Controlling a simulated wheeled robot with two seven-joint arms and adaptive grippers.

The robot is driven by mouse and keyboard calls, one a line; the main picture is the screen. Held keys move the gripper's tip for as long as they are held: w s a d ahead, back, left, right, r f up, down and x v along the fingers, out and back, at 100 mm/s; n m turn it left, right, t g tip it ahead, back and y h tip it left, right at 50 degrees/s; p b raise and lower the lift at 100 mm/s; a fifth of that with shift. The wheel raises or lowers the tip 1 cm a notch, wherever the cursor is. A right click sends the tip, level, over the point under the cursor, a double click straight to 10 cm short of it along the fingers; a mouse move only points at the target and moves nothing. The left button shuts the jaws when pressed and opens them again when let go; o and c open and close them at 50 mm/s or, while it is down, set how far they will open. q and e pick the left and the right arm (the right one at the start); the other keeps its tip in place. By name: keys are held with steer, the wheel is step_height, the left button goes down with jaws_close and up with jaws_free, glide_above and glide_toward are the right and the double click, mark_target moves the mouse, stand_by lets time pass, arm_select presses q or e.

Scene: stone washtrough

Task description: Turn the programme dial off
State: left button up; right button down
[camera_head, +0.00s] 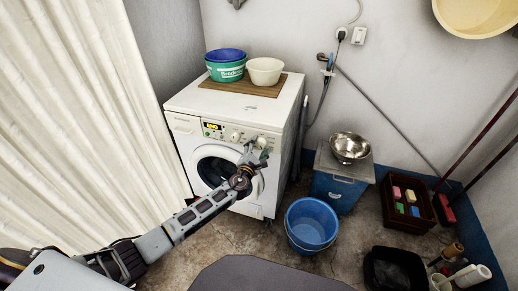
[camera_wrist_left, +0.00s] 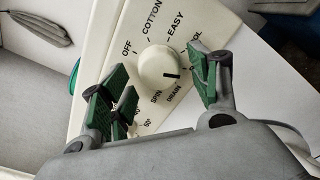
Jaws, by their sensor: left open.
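The white washing machine (camera_head: 185,131) stands against the back wall, with its control panel along the top front. In the left wrist view the round cream programme dial (camera_wrist_left: 158,68) sits on the panel, ringed by labels such as OFF, COTTON, EASY, SPIN and DRAIN. Its dark pointer mark points right, away from OFF at the upper left. My left gripper (camera_head: 256,154) is open in front of the panel's right part. Its green-padded fingers appear on either side of the dial, apart from it; the right finger partly hides labels. My right gripper is out of view.
A green tub (camera_head: 226,73) and a cream bowl (camera_head: 265,71) stand on the machine's top. A blue bucket (camera_head: 311,224) stands on the floor to the right, near a blue box (camera_head: 336,190) bearing a metal bowl (camera_head: 350,147). A curtain (camera_head: 75,110) hangs at left.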

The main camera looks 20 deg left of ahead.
arm_select(q)
steer(key=shift+w, duration=0.15)
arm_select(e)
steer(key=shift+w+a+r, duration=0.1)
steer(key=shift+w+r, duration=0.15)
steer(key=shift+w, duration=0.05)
arm_select(q)
steer(key=shift+c, duration=0.2)
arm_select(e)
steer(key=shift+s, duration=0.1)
arm_select(q)
steer(key=c, duration=1)
steer(key=shift+o, duration=0.2)
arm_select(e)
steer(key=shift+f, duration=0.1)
